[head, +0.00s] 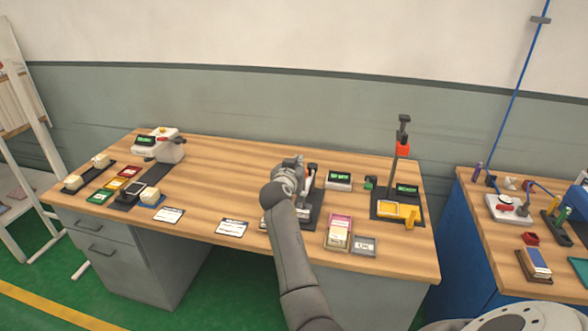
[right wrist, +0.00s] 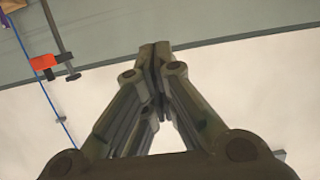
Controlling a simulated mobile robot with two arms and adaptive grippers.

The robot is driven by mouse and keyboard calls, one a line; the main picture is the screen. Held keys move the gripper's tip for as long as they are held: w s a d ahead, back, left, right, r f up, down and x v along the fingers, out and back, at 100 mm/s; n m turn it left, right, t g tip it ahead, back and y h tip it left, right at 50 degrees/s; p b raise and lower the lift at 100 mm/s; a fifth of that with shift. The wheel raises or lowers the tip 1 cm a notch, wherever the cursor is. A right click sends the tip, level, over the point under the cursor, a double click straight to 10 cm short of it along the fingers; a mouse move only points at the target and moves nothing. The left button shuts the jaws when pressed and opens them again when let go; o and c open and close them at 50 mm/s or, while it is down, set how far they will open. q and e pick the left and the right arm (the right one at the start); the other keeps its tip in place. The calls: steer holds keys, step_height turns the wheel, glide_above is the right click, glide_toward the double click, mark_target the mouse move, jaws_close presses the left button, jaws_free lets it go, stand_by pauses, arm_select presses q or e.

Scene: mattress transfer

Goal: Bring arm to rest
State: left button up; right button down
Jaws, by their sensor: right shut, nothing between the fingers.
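My right arm (head: 289,250) reaches up from the bottom of the head view over the front of the wooden table. Its gripper (head: 297,160) is above the table's middle, in front of a dark-based device (head: 314,212) that the arm partly hides. In the right wrist view the right gripper (right wrist: 155,50) has its fingers together with nothing between them. My left arm and gripper are not in view.
The wooden table (head: 210,180) holds a white scale-like device (head: 160,146) at left, colored trays, cards (head: 168,215), a pink-edged box (head: 338,231) and a stand with a red clamp (head: 402,150). A blue-sided bench (head: 455,240) is at right. The table's left middle has bare room.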

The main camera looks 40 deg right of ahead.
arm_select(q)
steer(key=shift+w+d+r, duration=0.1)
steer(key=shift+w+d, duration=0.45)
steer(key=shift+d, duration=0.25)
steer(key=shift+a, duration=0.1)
